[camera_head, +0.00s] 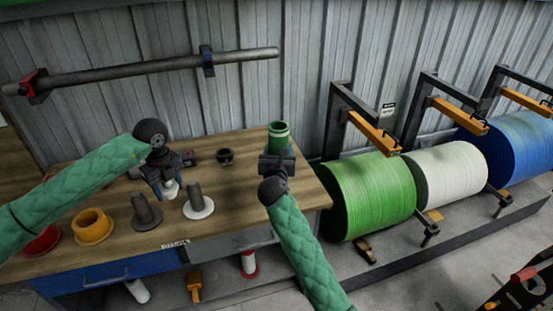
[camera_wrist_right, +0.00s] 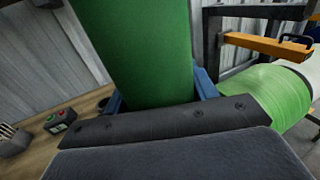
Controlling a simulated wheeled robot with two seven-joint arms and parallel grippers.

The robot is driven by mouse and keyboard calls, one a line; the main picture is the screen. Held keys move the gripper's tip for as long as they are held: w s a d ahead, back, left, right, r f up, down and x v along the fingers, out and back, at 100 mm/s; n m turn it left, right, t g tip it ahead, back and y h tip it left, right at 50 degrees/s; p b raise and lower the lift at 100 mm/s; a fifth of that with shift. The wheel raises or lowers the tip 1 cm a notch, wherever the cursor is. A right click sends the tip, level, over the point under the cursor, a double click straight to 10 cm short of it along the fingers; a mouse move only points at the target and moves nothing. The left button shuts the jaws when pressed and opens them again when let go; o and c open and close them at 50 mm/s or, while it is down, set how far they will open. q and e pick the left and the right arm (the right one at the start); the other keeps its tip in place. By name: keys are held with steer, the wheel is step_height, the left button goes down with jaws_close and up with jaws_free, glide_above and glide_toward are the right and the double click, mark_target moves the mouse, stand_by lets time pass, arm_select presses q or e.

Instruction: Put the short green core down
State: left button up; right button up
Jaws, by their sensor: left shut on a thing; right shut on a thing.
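The short green core (camera_head: 279,135) stands upright in my right gripper (camera_head: 277,157), near the right end of the wooden bench (camera_head: 105,182). In the right wrist view the green core (camera_wrist_right: 145,50) fills the space between the blue fingers of the right gripper (camera_wrist_right: 158,98). Its lower end is hidden behind the gripper, so I cannot tell whether it touches the bench. My left gripper (camera_head: 168,180) points down over the bench and is shut on a small whitish piece (camera_head: 170,190).
A small black part (camera_head: 225,156) lies between the arms. Large green (camera_head: 370,195), white (camera_head: 448,178) and blue (camera_head: 510,150) rolls stand right of the bench.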

arm_select(q)
steer(key=shift+r, duration=0.1)
steer(key=shift+r+p, duration=0.45)
steer(key=shift+p, duration=0.05)
arm_select(e)
steer(key=f, duration=0.4)
steer(key=shift+w+a+f, duration=0.3)
steer(key=shift+w+a, duration=0.05)
steer(key=shift+w, duration=0.05)
steer(key=shift+f, duration=0.1)
steer(key=o, duration=1.2)
